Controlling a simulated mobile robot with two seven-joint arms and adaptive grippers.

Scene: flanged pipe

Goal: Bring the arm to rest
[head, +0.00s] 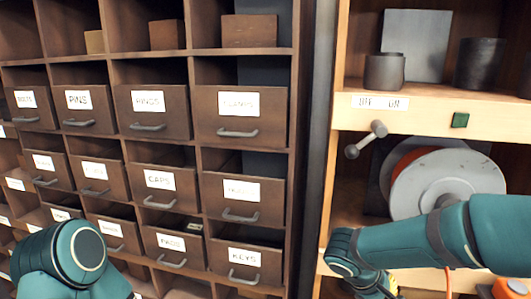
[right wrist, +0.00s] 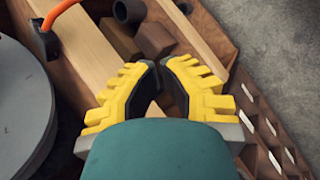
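My right arm (head: 415,245) reaches in from the right in the head view, in front of the lower shelf bay. Its gripper points down and is mostly cut off by the bottom edge. In the right wrist view the right gripper (right wrist: 159,66) has yellow fingers with black pads. A narrow gap shows between the tips, with nothing held. My left arm (head: 65,260) shows only as a teal joint at the bottom left; its gripper is out of view. A grey round flange (head: 415,195) with an orange ring behind it stands in the right bay.
A wooden cabinet of labelled drawers (head: 238,115) fills the left. A metal handle (head: 366,139) sticks out beside the flange. The shelf above holds a grey cup (head: 384,72), a dark cup (head: 478,64) and a grey plate (head: 415,45). A green square (head: 460,120) is on the shelf edge.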

